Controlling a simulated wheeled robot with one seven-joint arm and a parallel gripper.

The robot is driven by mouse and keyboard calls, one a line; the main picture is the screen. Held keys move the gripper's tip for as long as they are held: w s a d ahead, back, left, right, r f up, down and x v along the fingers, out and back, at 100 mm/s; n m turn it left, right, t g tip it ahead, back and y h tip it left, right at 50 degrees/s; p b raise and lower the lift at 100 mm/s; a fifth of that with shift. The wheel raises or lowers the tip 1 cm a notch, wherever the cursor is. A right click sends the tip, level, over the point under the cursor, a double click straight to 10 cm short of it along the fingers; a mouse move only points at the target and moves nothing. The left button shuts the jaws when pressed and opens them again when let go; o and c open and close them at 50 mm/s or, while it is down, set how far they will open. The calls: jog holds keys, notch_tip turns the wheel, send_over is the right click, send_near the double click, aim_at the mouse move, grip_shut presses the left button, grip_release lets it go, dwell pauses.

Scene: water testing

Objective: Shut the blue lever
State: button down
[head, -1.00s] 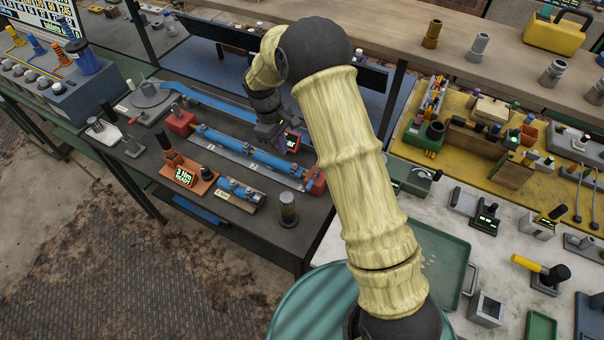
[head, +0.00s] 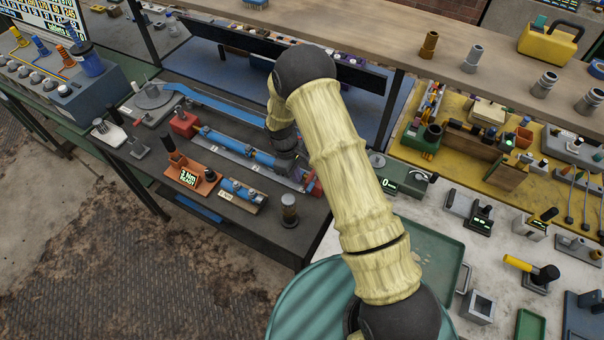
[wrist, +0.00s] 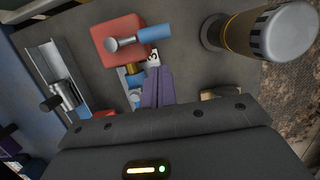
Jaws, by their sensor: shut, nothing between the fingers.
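The blue lever (wrist: 155,34) shows in the wrist view, joined to a silver pivot (wrist: 122,43) on a red block (wrist: 105,32). It points right, roughly crosswise to the blue pipe (wrist: 135,78) below the block. My gripper (wrist: 158,72) is shut and empty; its purple fingers are just below the lever in the picture, with a small gap visible. Whether they touch anything beneath is unclear. In the head view my gripper's wrist (head: 288,160) is over the right end of the blue pipe (head: 235,146); the red block (head: 314,187) there is partly hidden, and the lever cannot be made out.
A dark upright cylinder (head: 289,210) stands near the bench's front edge; it also shows in the wrist view (wrist: 265,32). A shorter pipe piece (head: 240,190) and an orange device with a lit display (head: 188,178) lie in front. A shelf (head: 380,45) runs behind.

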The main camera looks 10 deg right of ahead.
aim_at(312, 183)
jog(key=shift+s+d+f+p, duration=0.2)
jog(key=shift+s+d+p, duration=0.1)
jog(key=shift+s+d, duration=0.5)
